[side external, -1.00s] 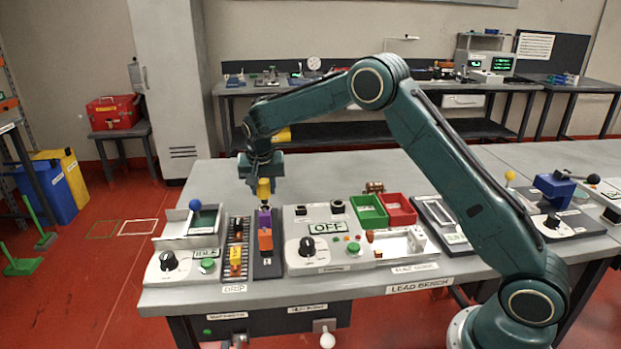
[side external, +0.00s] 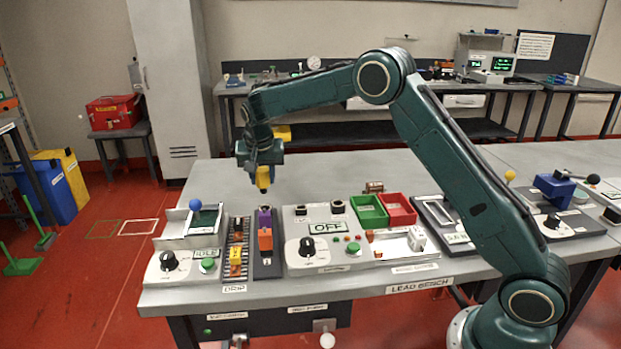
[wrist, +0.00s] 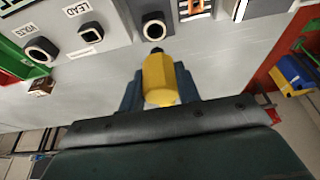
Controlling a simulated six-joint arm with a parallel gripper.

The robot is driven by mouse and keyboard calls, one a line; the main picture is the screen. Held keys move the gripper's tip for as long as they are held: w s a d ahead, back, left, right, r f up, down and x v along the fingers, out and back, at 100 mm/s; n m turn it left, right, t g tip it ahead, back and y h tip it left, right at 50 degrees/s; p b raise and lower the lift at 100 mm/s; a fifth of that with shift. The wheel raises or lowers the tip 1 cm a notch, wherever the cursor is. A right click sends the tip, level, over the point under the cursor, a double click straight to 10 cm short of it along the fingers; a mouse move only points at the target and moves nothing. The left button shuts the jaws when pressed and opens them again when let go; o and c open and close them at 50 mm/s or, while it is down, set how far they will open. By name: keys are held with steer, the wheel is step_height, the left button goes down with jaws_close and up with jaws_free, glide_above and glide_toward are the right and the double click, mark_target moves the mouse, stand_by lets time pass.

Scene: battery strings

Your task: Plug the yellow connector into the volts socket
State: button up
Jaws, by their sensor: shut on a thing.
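My gripper (side external: 262,168) is shut on the yellow connector (side external: 263,180), which hangs above the bench behind the purple and orange blocks. In the wrist view the yellow connector (wrist: 158,80) sits between my two fingers, its dark tip facing away from the camera. The volts socket (wrist: 40,50) is a round, dark-ringed opening beside its VOLTS label, left of the connector. In the side view the volts socket (side external: 338,206) is at the back right of the OFF panel, apart from the connector and to its right. The connector touches no socket.
A squarish LEAD socket (wrist: 90,32) sits beside the volts socket. Another round dark-ringed opening (wrist: 153,27) is ahead of the connector. The green bin (side external: 369,210) and red bin (side external: 399,208) stand right of the panel. Bare bench (side external: 330,175) lies behind.

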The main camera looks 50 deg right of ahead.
steer(key=shift+r, duration=0.9)
steer(key=shift+s+d+r, duration=0.1)
steer(key=shift+s+d, duration=0.25)
steer(key=shift+d, duration=0.15)
steer(key=s+d+r+m, duration=0.2)
steer(key=s+d, duration=0.9)
steer(key=s, duration=0.4)
steer(key=shift+g+h, duration=0.3)
steer(key=shift+w+f, duration=0.1)
steer(key=shift+f, duration=0.05)
steer(key=shift+f, duration=2.75)
